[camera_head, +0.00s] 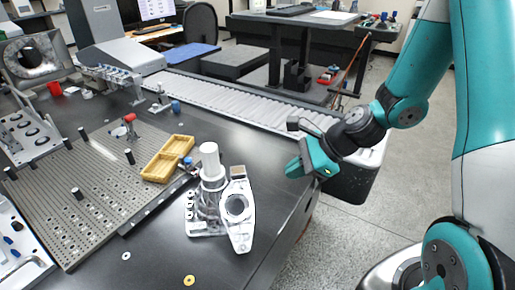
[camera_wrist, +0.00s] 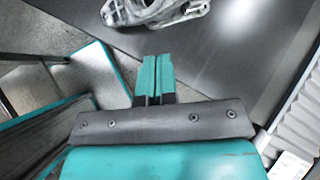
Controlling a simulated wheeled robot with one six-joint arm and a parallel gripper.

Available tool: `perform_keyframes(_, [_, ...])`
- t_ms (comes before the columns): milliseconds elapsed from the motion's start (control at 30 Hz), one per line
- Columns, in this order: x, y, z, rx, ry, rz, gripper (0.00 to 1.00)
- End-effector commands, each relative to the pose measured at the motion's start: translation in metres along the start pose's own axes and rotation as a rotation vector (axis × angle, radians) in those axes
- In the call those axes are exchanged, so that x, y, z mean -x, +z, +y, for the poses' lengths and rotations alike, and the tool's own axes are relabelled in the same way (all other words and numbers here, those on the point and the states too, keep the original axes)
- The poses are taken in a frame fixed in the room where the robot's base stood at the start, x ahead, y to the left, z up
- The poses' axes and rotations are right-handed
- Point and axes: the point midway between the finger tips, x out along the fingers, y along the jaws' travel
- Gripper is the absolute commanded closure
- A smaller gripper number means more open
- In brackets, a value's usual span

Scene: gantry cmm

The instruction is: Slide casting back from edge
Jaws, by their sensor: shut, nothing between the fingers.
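The casting (camera_head: 237,208) is a silvery metal part with a large round hole and a narrow lower end. It lies on the dark table (camera_head: 285,215) close to its right edge; I cannot tell if any of it overhangs. In the wrist view part of the casting (camera_wrist: 150,10) shows at the top, cut off by the frame. My gripper (camera_head: 292,168) has teal fingers and is to the right of the casting, apart from it, by the table edge. In the wrist view the fingertips (camera_wrist: 156,60) are together and empty, pointing toward the casting.
A grey cylinder-topped fixture (camera_head: 209,162) stands directly left of the casting. A yellow tray (camera_head: 168,157) and a perforated plate (camera_head: 75,190) lie further left. A ribbed rail cover (camera_head: 235,100) runs along the back.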

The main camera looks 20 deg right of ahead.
Motion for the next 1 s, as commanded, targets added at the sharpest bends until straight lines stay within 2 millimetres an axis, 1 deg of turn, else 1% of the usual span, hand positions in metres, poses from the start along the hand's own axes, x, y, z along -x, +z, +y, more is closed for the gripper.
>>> perform_keyframes(33, [0.012,-0.001,-0.007,-0.116,-0.026,-0.008,1.0])
perform_keyframes(100, [0.014,-0.01,-0.012,-0.237,-0.056,-0.016,1.0])
perform_keyframes(200, [0.013,-0.017,-0.015,-0.325,-0.078,-0.025,1.0])
perform_keyframes(267, [0.009,-0.019,-0.016,-0.342,-0.082,-0.027,1.0])
perform_keyframes(367, [-0.005,-0.02,-0.017,-0.343,-0.081,-0.027,1.0])
perform_keyframes(467, [-0.024,-0.019,-0.018,-0.34,-0.078,-0.026,1.0])
perform_keyframes(600, [-0.054,-0.019,-0.02,-0.338,-0.077,-0.025,1.0])
perform_keyframes(767, [-0.087,-0.018,-0.023,-0.337,-0.078,-0.025,1.0])
perform_keyframes(900, [-0.1,-0.002,-0.03,-0.333,-0.081,-0.026,1.0])
perform_keyframes(1000, [-0.108,0.004,-0.033,-0.336,-0.081,-0.025,1.0])
